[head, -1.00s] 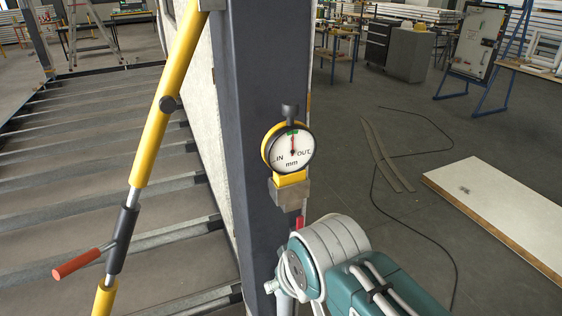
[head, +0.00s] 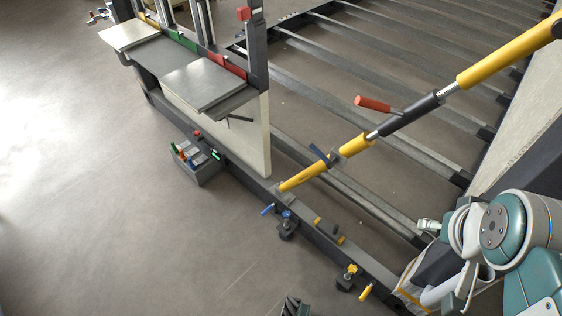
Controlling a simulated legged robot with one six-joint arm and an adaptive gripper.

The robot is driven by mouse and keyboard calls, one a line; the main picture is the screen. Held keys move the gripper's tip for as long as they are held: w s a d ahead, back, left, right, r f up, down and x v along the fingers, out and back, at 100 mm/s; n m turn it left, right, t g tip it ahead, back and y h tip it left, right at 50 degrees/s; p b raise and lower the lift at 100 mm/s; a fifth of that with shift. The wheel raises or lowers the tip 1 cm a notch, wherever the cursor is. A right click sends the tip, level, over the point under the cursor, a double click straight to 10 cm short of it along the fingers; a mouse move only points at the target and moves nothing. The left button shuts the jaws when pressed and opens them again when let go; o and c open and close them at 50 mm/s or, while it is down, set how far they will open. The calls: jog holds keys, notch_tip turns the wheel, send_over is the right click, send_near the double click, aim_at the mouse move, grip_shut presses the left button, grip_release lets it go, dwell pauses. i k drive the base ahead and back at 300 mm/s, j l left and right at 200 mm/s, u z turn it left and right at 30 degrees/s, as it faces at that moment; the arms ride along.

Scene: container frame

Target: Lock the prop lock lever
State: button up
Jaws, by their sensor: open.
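The yellow prop (head: 505,57) runs diagonally from the upper right down to the floor frame in the head view. A dark sleeve (head: 408,112) with a red-handled crank (head: 374,103) sits midway along it. Lower down, a small dark lever (head: 321,155) lies across the yellow tube, apparently the lock lever. Its exact lock position is too small to tell. My white and teal arm is at the lower right, apart from the prop. I cannot make out my gripper's jaws in this view.
Blue (head: 286,214) and yellow (head: 352,270) knobs line the frame's outer rail. A tool box (head: 196,166) and grey shelves (head: 205,84) stand farther left. A dark ribbed item (head: 295,307) at the bottom edge is cut off. The floor at left is clear.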

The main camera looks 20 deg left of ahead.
aim_at(329, 165)
jog(key=u, duration=0.7)
jog(key=j, duration=0.3)
jog(key=i+j+z, duration=0.1)
jog(key=j, duration=0.25)
jog(key=i+j, duration=0.15)
jog(key=j, duration=0.2)
jog(key=i+j+z, duration=0.15)
jog(key=j, duration=0.2)
jog(key=i+j, duration=0.1)
jog(key=j, duration=0.25)
jog(key=i+j+z, duration=0.1)
jog(key=i, duration=0.2)
jog(key=i+j+z, duration=0.15)
jog(key=i, duration=0.15)
